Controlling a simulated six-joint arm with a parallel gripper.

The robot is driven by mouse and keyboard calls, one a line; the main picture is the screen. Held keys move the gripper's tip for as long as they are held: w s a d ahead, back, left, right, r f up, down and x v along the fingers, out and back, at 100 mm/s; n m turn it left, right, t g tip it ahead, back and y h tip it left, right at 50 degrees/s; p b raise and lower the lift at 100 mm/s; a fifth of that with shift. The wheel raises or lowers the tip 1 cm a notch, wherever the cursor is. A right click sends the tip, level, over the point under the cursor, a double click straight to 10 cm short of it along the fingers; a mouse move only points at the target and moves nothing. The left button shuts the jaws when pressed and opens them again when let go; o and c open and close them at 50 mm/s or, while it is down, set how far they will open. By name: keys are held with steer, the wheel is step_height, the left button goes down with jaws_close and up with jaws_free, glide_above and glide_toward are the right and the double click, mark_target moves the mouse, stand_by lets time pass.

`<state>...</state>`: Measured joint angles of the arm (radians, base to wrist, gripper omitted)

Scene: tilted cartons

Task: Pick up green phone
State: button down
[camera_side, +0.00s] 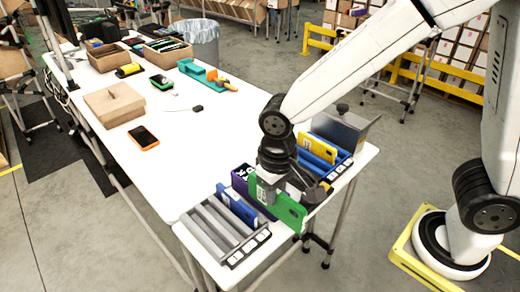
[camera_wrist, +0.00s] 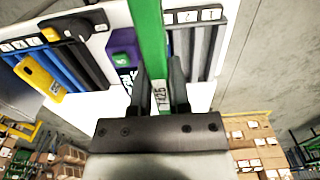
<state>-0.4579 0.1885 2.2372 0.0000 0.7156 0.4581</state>
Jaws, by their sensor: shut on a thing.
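The green phone (camera_side: 289,212) is upright on edge at the front of the white table, between two slotted racks. In the wrist view the green phone (camera_wrist: 149,35) runs up from between the fingers as a narrow green strip with a small white label. My gripper (camera_side: 270,183) is shut on it, with one finger on each side of it in the wrist view (camera_wrist: 162,88). I cannot tell whether the phone's lower edge touches anything.
A grey rack (camera_side: 212,238) holding a blue phone (camera_side: 236,206) is left of my gripper. A purple item (camera_side: 242,176) is close behind it. A blue rack (camera_side: 343,166) with a yellow phone (camera_side: 318,147) stands right. The table's middle is mostly clear around an orange-edged phone (camera_side: 144,138).

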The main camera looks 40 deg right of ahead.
stand_by(0.7)
steer(key=w+d+f, duration=0.2)
steer(key=w+d, duration=1.1)
steer(key=d, duration=0.2)
steer(key=shift+f, duration=0.35)
steer(key=shift+d+f, duration=0.1)
steer(key=shift+f, duration=0.15)
steer(key=shift+f, duration=4.25)
steer(key=shift+r, duration=3)
